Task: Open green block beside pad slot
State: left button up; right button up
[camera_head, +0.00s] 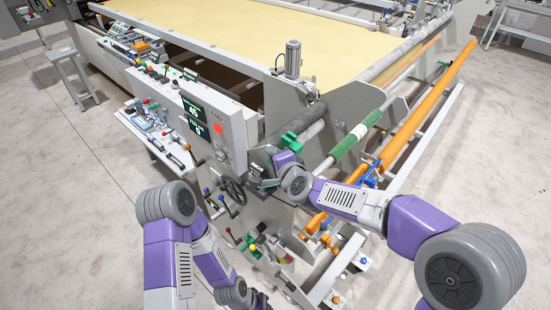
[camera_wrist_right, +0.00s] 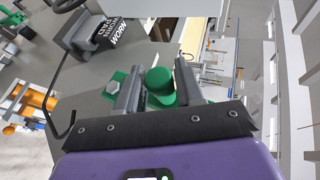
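The green block (camera_head: 291,141) sits on the grey machine end beside the roller. In the right wrist view its rounded green knob (camera_wrist_right: 160,86) stands between the two grey fingers of my right gripper (camera_wrist_right: 160,88), with green parts showing outside both fingers. The fingers are spread; I cannot tell whether either touches the knob. In the head view my right gripper (camera_head: 284,160) is just below the block.
A control panel with screens and a red button (camera_head: 217,129) stands left of the block. A black handwheel (camera_head: 232,190) and coloured levers are below. A green-wrapped roller (camera_head: 353,140) and orange rails (camera_head: 425,105) run to the right. Open floor lies at the left.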

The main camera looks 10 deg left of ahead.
jog(key=shift+a, duration=0.1)
jog(key=shift+s+d+r, duration=0.2)
jog(key=shift+s+d, duration=0.1)
jog(key=shift+d, duration=0.05)
jog(key=v, duration=0.6)
jog(key=shift+s, duration=0.35)
